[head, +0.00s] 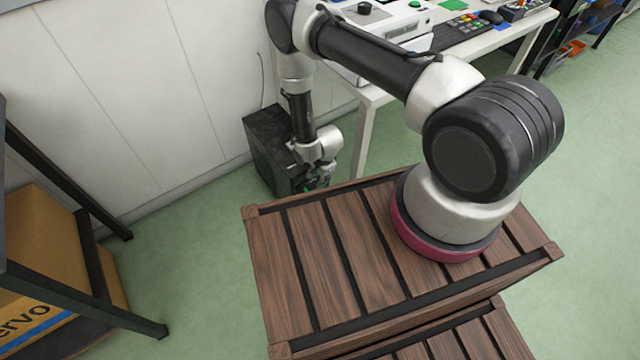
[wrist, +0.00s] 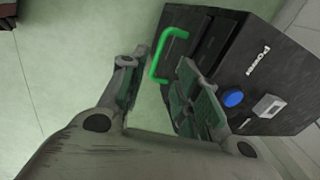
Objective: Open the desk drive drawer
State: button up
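A dark computer tower (head: 262,135) stands on the floor against the wall, left of the white desk. In the wrist view its front (wrist: 262,75) has a lettered label, a round blue button (wrist: 233,98) and a small grey block (wrist: 269,106). A bright green handle (wrist: 157,66) is fixed to a dark drawer front; I see no clear gap around the drawer. My gripper (head: 318,180) is beside the tower's front. In the wrist view my gripper (wrist: 163,80) is open, with the handle just beyond and between its fingertips. Whether a finger touches the handle is unclear.
The white desk (head: 378,95) stands right of the tower, with its leg close by. A wooden slatted crate top (head: 330,260) lies under my arm. A dark shelf frame (head: 90,270) with a cardboard box (head: 45,240) stands at left. Green floor is clear between.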

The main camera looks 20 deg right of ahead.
jog(key=f, duration=0.5)
jog(key=w+f, duration=0.1)
jog(key=f, duration=0.1)
jog(key=shift+w+a+f, duration=0.1)
jog(key=shift+a+f, duration=0.1)
jog(key=shift+f, duration=0.1)
grip_shut()
